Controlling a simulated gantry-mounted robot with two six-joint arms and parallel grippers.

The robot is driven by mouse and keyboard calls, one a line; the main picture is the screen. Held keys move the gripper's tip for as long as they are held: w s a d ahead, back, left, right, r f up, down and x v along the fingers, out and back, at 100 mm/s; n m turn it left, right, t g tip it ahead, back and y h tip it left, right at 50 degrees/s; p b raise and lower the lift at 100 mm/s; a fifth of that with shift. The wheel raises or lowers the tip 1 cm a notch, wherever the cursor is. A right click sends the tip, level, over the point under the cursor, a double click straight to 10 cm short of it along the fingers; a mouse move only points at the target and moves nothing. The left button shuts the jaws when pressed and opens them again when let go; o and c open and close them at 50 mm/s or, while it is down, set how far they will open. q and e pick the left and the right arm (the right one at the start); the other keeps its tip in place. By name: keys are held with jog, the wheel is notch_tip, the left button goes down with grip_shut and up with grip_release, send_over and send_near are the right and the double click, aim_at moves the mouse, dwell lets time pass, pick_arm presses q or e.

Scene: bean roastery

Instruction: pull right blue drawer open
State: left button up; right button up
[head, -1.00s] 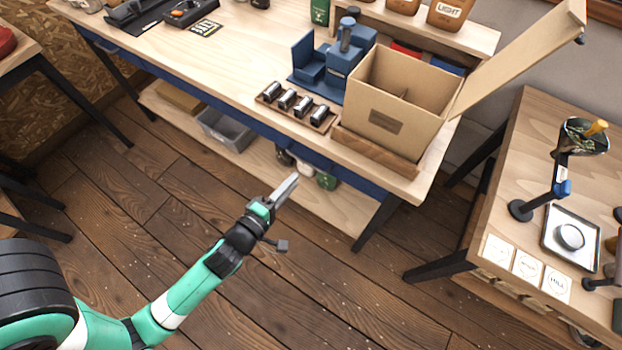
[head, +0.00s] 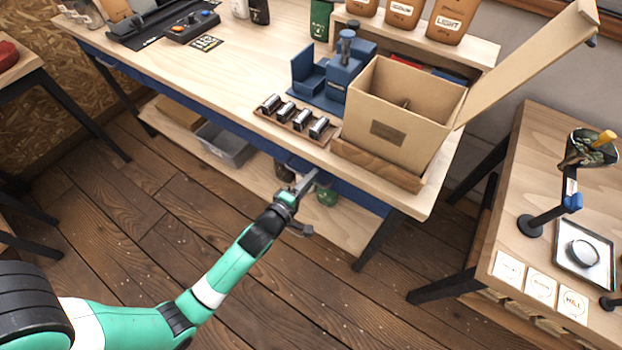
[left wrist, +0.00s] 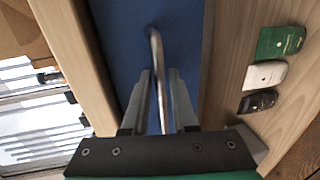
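The blue drawer front (head: 352,197) runs under the right part of the workbench's front edge. In the left wrist view the blue front (left wrist: 187,38) fills the middle, with a slim metal bar handle (left wrist: 156,50) standing out from it. My left gripper (head: 310,178) is right in front of the drawer. In the left wrist view its two fingers (left wrist: 161,88) stand either side of the handle, with gaps visible, so it is open around the bar. The drawer looks shut. My right gripper is in neither view.
On the workbench (head: 235,75) above are a cardboard box (head: 400,110), a tray of metal cylinders (head: 297,122) and a blue machine (head: 340,75). A lower shelf holds a grey bin (head: 226,145) and bags. Open floor lies in front.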

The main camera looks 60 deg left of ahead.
pick_arm(q)
jog(key=shift+w, duration=0.2)
grip_shut()
dwell(1.3)
